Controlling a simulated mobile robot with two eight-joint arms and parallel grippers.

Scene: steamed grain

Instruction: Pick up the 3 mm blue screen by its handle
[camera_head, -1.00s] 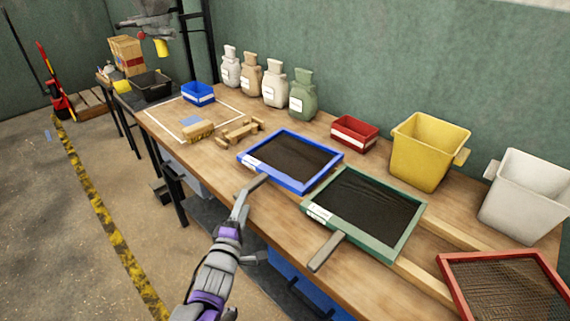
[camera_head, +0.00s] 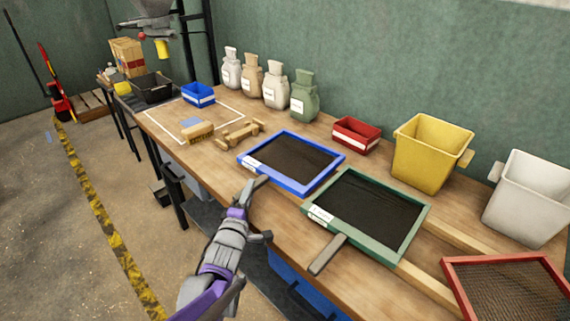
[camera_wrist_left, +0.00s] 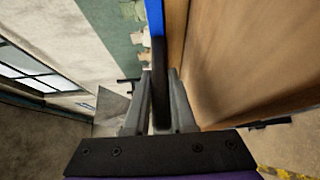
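The blue-framed screen (camera_head: 326,180) with dark mesh lies flat on the workbench, in the middle of the head view. Its short handle points toward the front edge and is mostly covered by my left gripper (camera_head: 254,187). In the left wrist view the dark handle (camera_wrist_left: 160,90) runs between the two grey fingers of my left gripper (camera_wrist_left: 160,78), and the blue frame (camera_wrist_left: 155,18) lies beyond them. The fingers look open, one on each side of the handle; whether either touches it is unclear. My right gripper is not in view.
A green-framed screen (camera_head: 409,245) with its own handle lies close on the right, and a red-framed one (camera_head: 460,290) farther right. A red bin (camera_head: 356,140), a yellow bucket (camera_head: 425,158) and a white bucket (camera_head: 525,205) stand behind.

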